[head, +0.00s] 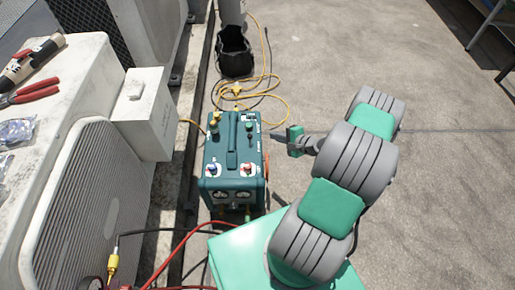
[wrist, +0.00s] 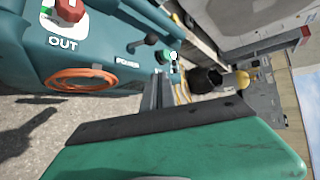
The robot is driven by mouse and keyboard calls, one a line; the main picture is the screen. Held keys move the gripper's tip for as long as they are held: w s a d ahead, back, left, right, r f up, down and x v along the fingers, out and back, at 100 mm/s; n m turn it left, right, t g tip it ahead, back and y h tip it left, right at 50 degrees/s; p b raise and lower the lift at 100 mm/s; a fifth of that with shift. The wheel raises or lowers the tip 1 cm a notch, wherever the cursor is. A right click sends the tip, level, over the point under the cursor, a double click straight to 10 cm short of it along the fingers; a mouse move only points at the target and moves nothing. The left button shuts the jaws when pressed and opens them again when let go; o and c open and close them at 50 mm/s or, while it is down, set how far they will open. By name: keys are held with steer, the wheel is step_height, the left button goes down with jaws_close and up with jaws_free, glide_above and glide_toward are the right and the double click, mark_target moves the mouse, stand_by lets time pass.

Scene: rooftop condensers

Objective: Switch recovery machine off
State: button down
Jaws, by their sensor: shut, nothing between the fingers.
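The recovery machine (head: 231,158) is a teal box standing upright on the ground left of my gripper in the head view. Its side fills the upper left of the wrist view (wrist: 100,35), with an "OUT" mark, a red knob (wrist: 70,10) and an orange ring (wrist: 80,80). A "POWER" label (wrist: 128,63) shows there, with a small dark lever (wrist: 148,42) beside it; its on or off position cannot be told. My gripper (head: 277,133) is shut and empty, just right of the machine's far right edge. Its fingers (wrist: 163,90) also show in the wrist view, apart from the lever.
Yellow and black hoses (head: 255,88) lie behind the machine. A black bucket (head: 235,55) stands further back. A condenser unit (head: 75,180) with pliers (head: 30,94) on top is at left. Red and black hoses run in front. Open concrete lies to the right.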

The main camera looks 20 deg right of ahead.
mark_target(250, 140)
steer(key=shift+s+d+f+m+t, duration=0.15)
steer(key=shift+d+f+m+t, duration=0.05)
steer(key=shift+f+m, duration=0.2)
steer(key=shift+s+d+f+m+t, duration=0.2)
steer(key=shift+f+m, duration=0.1)
steer(key=shift+f, duration=0.2)
steer(key=b+x, duration=0.3)
steer(key=x, duration=0.7)
steer(key=shift+w+a+f, duration=0.1)
steer(key=shift+w+f, duration=0.05)
steer(key=shift+f, duration=0.1)
steer(key=shift+s+a+r, duration=0.7)
steer(key=shift+a+r, duration=0.25)
steer(key=shift+s+a+r, duration=0.2)
steer(key=shift+s+a, duration=0.05)
steer(key=shift+a, duration=0.15)
